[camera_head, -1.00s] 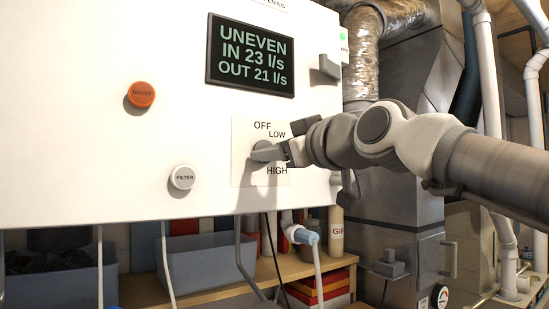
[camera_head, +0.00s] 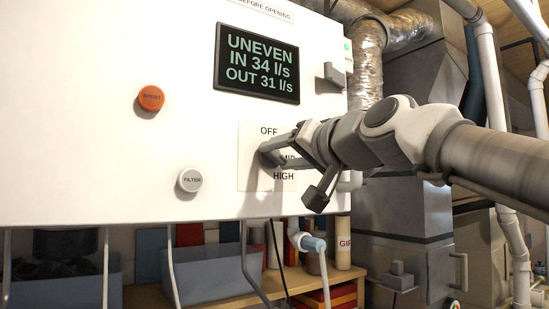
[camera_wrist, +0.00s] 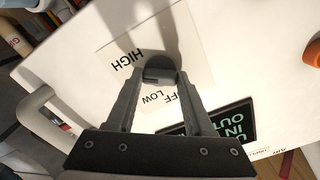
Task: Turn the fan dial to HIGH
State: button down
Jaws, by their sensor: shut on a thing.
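The fan dial (camera_wrist: 160,72) is a grey knob on a pale square plate (camera_head: 250,180) on the white panel. The plate carries the labels OFF, MID and HIGH in the head view; MID is partly covered and LOW is hidden by my gripper. In the wrist view HIGH and LOW can be read and OFF is partly covered. My gripper (camera_head: 268,156) is shut on the dial, one finger on each side of it in the wrist view (camera_wrist: 160,86). The gripper is rolled at an angle to the panel. The dial's exact pointing is mostly hidden by the fingers.
A display (camera_head: 257,63) above the dial reads UNEVEN, IN 34 l/s, OUT 31 l/s. An orange BOOST button (camera_head: 151,98) and a white FILTER button (camera_head: 189,180) sit to the left. A grey bracket-like part (camera_head: 334,76) sticks out at upper right. Ducts and pipes stand behind my arm.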

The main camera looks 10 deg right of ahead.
jog(key=shift+m, duration=1.1)
jog(key=shift+c, duration=1.4)
grip_release()
jog(key=v, duration=1.7)
jog(key=shift+s, duration=0.2)
